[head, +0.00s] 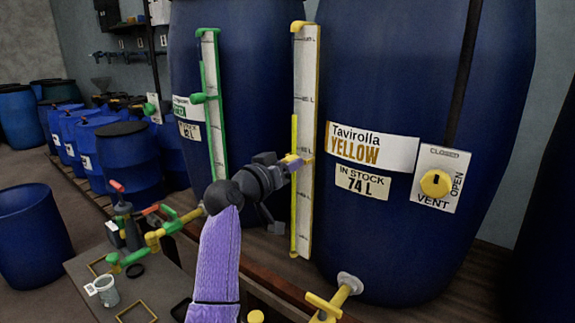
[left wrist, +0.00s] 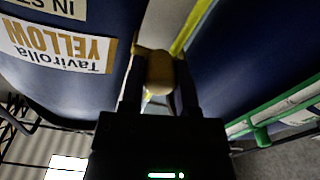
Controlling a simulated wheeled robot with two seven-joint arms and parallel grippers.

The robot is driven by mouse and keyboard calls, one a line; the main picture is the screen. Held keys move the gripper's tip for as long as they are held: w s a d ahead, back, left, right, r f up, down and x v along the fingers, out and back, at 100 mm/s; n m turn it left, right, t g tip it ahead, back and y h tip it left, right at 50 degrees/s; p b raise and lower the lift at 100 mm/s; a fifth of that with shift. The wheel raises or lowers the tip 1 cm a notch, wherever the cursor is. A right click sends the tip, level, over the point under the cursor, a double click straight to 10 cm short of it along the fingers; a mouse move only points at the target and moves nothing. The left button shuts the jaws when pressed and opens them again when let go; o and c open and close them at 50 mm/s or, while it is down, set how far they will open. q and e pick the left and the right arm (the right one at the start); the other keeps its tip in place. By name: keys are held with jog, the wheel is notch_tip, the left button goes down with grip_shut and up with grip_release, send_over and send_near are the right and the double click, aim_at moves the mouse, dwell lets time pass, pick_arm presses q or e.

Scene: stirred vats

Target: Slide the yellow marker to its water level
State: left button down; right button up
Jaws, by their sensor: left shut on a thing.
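The yellow vat (head: 400,230) is a large blue drum labelled Tavirolla YELLOW, with a card reading "IN STOCK 74 L". A white upright gauge (head: 307,90) with yellow edging and litre ticks stands on its left side. A thin yellow strip (head: 294,128) runs along the gauge's left edge, from its lower end to a little above my gripper. My left gripper (head: 295,163) is shut on the yellow marker at the gauge, around mid-height. In the left wrist view, the marker's rounded tan-yellow knob (left wrist: 160,72) sits between both fingers. My right gripper is not in view.
A yellow vent knob (head: 435,184) sits on the vat's right front, and a yellow tap (head: 330,305) is low down. Left stands another blue vat with a green gauge (head: 215,110). A grey bench (head: 185,265) with a cup (head: 104,290) is below my arm.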

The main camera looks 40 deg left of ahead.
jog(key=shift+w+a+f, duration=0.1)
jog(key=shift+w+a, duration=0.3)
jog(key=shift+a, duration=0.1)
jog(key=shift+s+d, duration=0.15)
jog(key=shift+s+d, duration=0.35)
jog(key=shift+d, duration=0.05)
pick_arm(q)
jog(key=shift+r, duration=0.1)
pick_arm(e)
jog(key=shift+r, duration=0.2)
